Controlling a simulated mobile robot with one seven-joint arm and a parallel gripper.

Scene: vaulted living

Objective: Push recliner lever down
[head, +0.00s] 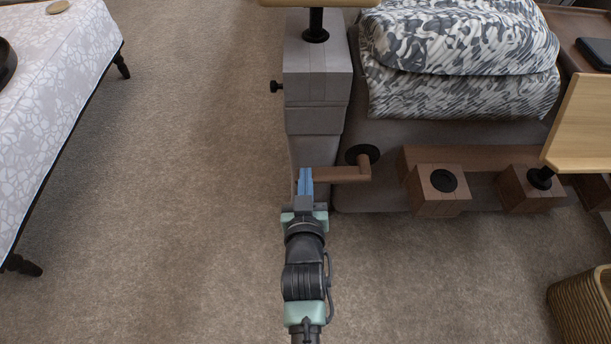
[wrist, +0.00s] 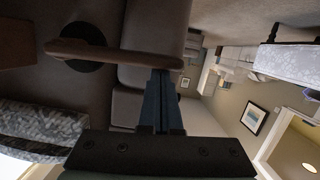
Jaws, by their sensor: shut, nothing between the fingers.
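The recliner lever (head: 342,174) is a brown wooden handle on a round black pivot (head: 362,154) at the side of the grey recliner (head: 318,150). It points left from the pivot in the head view. My gripper (head: 305,176) is shut, its blue fingers at the lever's free end. In the wrist view the lever (wrist: 110,54) runs from the black pivot to the tips of my gripper (wrist: 160,75). The fingers hold nothing. They overlap the lever's end in both views, and I cannot tell whether they touch it.
A patterned cushion (head: 460,45) lies on the recliner. Wooden blocks (head: 438,190) and a light wooden panel (head: 585,125) stand to the right. A woven basket (head: 583,305) is at lower right. A white patterned bench (head: 60,80) is at left, with clear carpet (head: 180,200) between.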

